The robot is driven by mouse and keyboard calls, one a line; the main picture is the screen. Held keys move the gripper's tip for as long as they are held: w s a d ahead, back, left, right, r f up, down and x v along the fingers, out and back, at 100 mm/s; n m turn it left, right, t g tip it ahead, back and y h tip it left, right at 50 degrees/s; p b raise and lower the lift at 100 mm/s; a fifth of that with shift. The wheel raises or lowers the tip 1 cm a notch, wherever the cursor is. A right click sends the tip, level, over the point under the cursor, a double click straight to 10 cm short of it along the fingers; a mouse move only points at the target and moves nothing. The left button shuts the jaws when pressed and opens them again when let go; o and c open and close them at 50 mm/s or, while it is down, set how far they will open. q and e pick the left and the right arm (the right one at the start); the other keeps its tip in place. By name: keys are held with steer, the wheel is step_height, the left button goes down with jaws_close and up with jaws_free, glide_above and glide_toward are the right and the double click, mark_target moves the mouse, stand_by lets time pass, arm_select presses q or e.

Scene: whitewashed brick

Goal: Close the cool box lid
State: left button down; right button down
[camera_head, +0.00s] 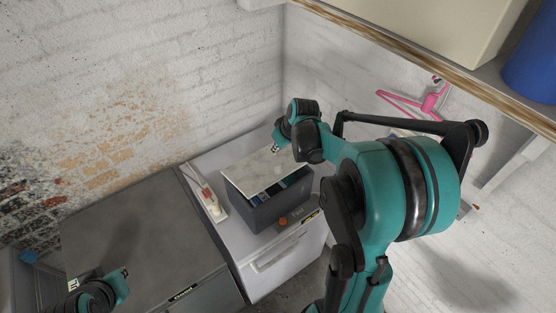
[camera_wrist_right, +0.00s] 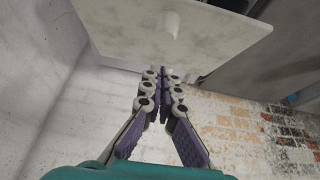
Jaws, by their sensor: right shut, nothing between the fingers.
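The cool box (camera_head: 262,210) is a dark grey box standing on a white cabinet. Its pale marbled lid (camera_head: 258,170) is tilted partly open, and dark and blue contents show in the gap at the near right side. My right gripper (camera_head: 276,149) is shut and empty at the lid's far right edge. In the right wrist view the lid (camera_wrist_right: 130,38) fills the top, with a pale knob on its face, and the closed fingers (camera_wrist_right: 160,74) end near its lower edge; contact is unclear. My left gripper (camera_head: 124,271) is at the lower left, its jaw state unclear.
A white tray with a red item (camera_head: 208,193) lies left of the box. A small red-topped object (camera_head: 283,221) sits in front. A dark grey cabinet (camera_head: 150,235) stands left. A shelf (camera_head: 460,75) with a blue container (camera_head: 535,65) overhangs the right; a pink hanger (camera_head: 428,103) hangs below.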

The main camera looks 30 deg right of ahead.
mark_target(279, 165)
steer(key=shift+s+d+f, duration=0.1)
steer(key=shift+s+f, duration=0.15)
steer(key=shift+f, duration=0.9)
steer(key=shift+s+f, duration=0.25)
steer(key=shift+f, duration=0.85)
